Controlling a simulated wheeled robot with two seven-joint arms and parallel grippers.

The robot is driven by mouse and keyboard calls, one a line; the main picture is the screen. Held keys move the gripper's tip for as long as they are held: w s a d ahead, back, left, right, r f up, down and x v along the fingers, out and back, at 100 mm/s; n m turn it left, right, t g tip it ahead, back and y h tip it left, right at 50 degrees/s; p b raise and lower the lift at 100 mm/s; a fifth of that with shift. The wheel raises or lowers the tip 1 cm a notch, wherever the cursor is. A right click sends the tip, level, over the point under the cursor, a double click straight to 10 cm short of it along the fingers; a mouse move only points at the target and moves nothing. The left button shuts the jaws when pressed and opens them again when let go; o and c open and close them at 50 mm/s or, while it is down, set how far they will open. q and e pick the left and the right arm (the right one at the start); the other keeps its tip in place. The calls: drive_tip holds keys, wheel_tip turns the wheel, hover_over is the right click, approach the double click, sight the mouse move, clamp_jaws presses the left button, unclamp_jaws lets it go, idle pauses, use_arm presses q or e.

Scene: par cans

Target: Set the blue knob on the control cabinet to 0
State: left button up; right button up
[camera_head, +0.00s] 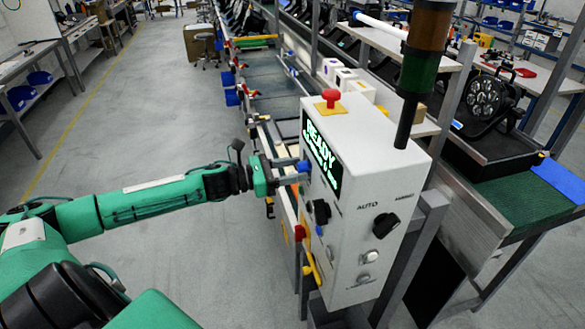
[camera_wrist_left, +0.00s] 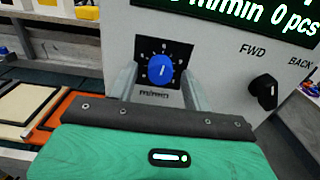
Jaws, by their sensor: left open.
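The white control cabinet (camera_head: 352,160) stands at the middle right with a lit READY display (camera_head: 321,155). Its blue knob (camera_head: 303,166) sits at the display's left edge in the head view. In the left wrist view the blue knob (camera_wrist_left: 161,69) sits on a black dial plate with white marks, labelled m/min. A short white line on the knob's face looks about upright; the dial's numbers are too small to read. My left gripper (camera_head: 290,171) is open at the panel, its fingers on either side of the knob. I cannot tell whether they touch it. My right gripper is not in view.
Below are a black FWD/BACK selector (camera_head: 319,211), a yellow handle (camera_head: 312,262) and small buttons. A black AUTO selector (camera_head: 384,225) is on the adjacent face. A red emergency button (camera_head: 331,97) and signal tower (camera_head: 421,65) stand on top. Floor at left is clear.

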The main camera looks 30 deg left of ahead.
use_arm(q)
drive_tip(key=c, duration=1)
